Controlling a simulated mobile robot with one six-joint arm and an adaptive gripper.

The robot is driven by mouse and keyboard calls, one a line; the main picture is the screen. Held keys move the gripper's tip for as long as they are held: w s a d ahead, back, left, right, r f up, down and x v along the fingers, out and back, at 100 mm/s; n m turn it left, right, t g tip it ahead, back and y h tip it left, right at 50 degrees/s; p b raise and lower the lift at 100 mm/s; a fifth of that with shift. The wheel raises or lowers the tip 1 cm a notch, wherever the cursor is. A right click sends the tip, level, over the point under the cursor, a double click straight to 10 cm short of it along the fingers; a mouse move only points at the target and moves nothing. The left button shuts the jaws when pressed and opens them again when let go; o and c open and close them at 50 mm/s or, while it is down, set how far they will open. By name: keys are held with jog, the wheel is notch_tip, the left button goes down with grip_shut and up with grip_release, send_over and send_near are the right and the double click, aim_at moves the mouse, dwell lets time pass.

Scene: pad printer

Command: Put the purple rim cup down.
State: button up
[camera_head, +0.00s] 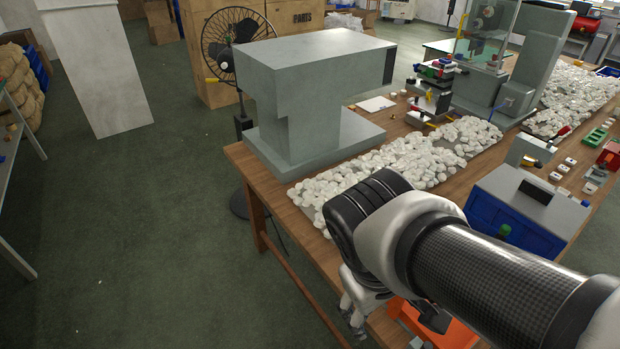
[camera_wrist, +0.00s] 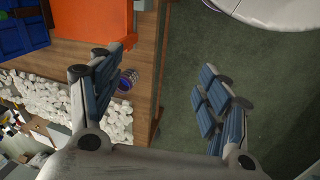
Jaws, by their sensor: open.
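The purple rim cup (camera_wrist: 128,79) appears in the wrist view as a small round thing with purple-blue rings, seen from above. It stands on the wooden table (camera_wrist: 147,75) close to its edge. My gripper (camera_wrist: 163,72) is wide open with nothing between its fingers. Its left finger is right beside the cup in the picture and partly covers it; I cannot tell if they touch. In the head view my gripper (camera_head: 357,308) hangs at the table's near edge, and the cup is not visible there.
White pebbles (camera_wrist: 98,107) cover a strip of the table. A grey machine (camera_head: 310,80) stands at the far left end. Green floor lies beyond the edge.

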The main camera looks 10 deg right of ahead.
jog(key=a+r+m+t+y, duration=0.2)
jog(key=a+r+t, duration=0.1)
jog(key=a+r, duration=0.1)
jog(key=shift+s+r+t+y, duration=0.15)
jog(key=shift+s+t+y, duration=0.15)
jog(key=shift+s+y, duration=0.1)
jog(key=shift+a, duration=0.1)
dwell(0.9)
